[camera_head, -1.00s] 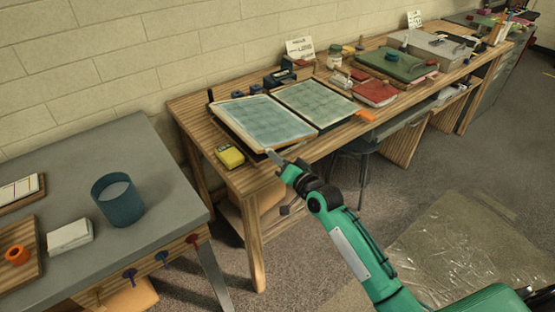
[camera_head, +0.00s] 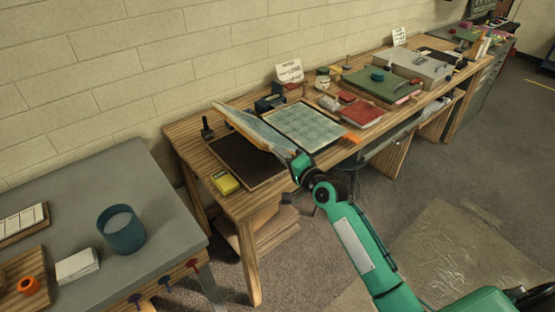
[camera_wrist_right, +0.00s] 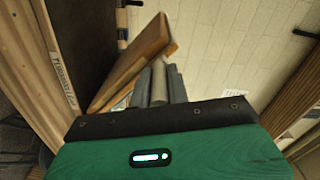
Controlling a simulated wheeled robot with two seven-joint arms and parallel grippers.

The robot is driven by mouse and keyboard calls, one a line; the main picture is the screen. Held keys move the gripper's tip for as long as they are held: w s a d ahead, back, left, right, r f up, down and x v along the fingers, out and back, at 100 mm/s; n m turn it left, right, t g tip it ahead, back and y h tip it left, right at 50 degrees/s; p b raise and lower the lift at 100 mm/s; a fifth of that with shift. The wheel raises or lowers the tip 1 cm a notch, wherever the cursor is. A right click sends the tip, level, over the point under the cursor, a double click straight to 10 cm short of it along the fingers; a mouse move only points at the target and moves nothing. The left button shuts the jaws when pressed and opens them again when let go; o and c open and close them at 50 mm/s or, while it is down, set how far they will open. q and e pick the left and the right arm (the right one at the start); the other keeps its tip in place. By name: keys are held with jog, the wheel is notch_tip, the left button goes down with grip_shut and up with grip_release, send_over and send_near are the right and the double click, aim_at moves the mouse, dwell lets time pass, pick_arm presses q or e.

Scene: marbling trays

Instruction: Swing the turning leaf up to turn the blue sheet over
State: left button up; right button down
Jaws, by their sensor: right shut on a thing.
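The turning leaf (camera_head: 262,130) is a wood-edged board on the long wooden bench. It is tilted up, its left side raised off a dark bed (camera_head: 243,163). A pale blue-grey face shows on its upper side; I cannot tell whether this is the loose blue sheet. A flat blue-green gridded panel (camera_head: 308,122) lies to its right. My right gripper (camera_head: 294,160) is shut on the leaf's near edge. In the right wrist view the wooden edge (camera_wrist_right: 133,62) runs up beside the grey fingers (camera_wrist_right: 160,84); the contact is partly hidden. My left gripper is out of view.
A yellow box (camera_head: 225,183) sits at the bench's front left corner. A red book (camera_head: 362,116) and a green pad (camera_head: 382,84) lie farther right. A grey table (camera_head: 70,205) with a blue cup (camera_head: 121,230) stands at left. The air above the leaf looks clear.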

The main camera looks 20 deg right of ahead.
jog(key=w+d+r+m+p, duration=0.3)
jog(key=d+r+m+p, duration=0.1)
jog(key=d+r+m, duration=0.3)
jog(key=w+d+m, duration=0.2)
jog(key=d+m, duration=0.1)
jog(key=d, duration=0.5)
jog(key=w+d+m+b, duration=0.1)
jog(key=w+d+m, duration=0.2)
jog(key=d, duration=0.4)
jog(key=shift+d+m, duration=0.35)
jog(key=shift+m, duration=0.15)
jog(key=shift+w, duration=0.1)
dwell(0.4)
jog(key=c, duration=1.6)
grip_release()
jog(key=shift+b+v, duration=1.8)
jog(key=shift+v, duration=5.1)
